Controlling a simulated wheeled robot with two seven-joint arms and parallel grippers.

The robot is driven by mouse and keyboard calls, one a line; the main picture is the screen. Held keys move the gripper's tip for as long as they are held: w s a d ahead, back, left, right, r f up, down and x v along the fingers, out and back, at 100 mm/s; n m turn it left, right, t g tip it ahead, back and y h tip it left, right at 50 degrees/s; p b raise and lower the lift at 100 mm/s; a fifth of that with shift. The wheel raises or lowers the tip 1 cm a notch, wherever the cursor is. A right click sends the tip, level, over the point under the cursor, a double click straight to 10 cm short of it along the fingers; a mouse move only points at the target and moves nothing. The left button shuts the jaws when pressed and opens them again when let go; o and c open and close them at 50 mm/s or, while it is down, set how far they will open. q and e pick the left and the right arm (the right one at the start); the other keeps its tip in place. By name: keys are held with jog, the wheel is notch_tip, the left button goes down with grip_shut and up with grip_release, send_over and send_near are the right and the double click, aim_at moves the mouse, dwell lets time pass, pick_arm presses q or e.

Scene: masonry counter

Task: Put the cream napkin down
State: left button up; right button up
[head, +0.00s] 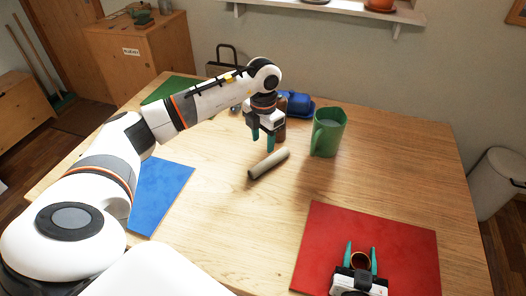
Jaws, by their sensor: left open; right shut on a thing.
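The cream napkin (268,164), a rolled cylinder, lies on its side on the wooden table (225,205), slanting up to the right. My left gripper (262,145) is open with its teal fingers pointing down, just behind the napkin in the picture. Nothing shows between its fingers, and the napkin looks outside them; I cannot tell whether a fingertip touches it. My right gripper (361,262) is at the lower right over the red mat (411,243). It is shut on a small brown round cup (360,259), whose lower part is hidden.
A green mug (328,132) stands right of the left gripper. A blue object (298,104) and a brown jar-like thing (280,131) are behind it. A blue mat (163,194) and a green mat (172,90) lie at the left. The table's middle front is clear.

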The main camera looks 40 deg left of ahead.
aim_at(269, 159)
pick_arm(q)
jog(key=shift+o, duration=0.5)
jog(key=shift+r, duration=0.95)
jog(key=f+t, duration=0.1)
jog(key=f, duration=0.3)
jog(key=w+f+t, duration=0.1)
jog(key=f+t, duration=0.1)
jog(key=f, duration=0.2)
jog(key=w+f+t+h, duration=0.1)
jog(key=f, duration=0.3)
jog(key=shift+w+d, duration=0.2)
jog(key=shift+d, duration=0.05)
jog(key=c, duration=1.1)
notch_tip(269, 159, up, 10)
jog(key=shift+r, duration=0.1)
jog(key=shift+c, duration=0.2)
